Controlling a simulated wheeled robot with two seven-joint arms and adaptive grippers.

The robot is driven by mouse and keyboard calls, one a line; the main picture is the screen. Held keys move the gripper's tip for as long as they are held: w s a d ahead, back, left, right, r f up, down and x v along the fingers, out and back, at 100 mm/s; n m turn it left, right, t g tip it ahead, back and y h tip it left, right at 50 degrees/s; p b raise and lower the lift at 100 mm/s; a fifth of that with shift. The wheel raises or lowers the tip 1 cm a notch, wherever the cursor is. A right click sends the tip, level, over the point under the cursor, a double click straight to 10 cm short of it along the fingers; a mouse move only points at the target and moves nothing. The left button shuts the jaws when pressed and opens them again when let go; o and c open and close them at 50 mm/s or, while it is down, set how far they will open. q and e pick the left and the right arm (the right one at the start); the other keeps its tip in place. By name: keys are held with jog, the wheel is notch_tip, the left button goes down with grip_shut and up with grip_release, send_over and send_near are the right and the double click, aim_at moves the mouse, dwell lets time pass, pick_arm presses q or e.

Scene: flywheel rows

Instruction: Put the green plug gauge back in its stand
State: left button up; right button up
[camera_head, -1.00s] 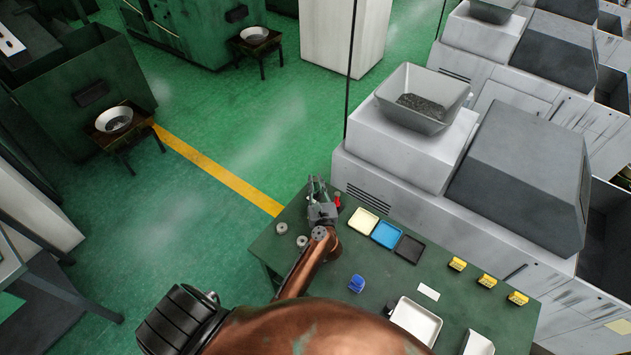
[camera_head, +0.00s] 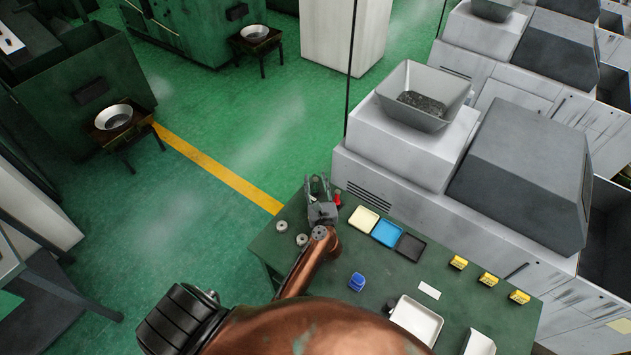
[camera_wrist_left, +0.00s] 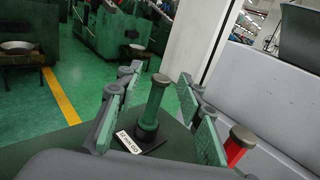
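The green plug gauge (camera_wrist_left: 153,105) shows in the left wrist view, standing in a small dark stand (camera_wrist_left: 150,146) with a white label (camera_wrist_left: 128,142) reading about "12 mm GO". My left gripper (camera_wrist_left: 161,118) is open, one green-padded finger on each side of the gauge, with visible gaps between pads and handle. In the head view my left gripper (camera_head: 318,184) is at the table's far left corner; the gauge is hard to make out there. A red gauge (camera_wrist_left: 237,147) stands just outside the right finger, also seen in the head view (camera_head: 338,198). My right gripper is not in view.
A grey machine (camera_head: 400,200) borders the far side.

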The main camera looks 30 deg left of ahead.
pick_arm(q)
notch_tip(320, 180, up, 10)
jog(key=shift+r, duration=0.1)
dwell(0.4)
dwell(0.5)
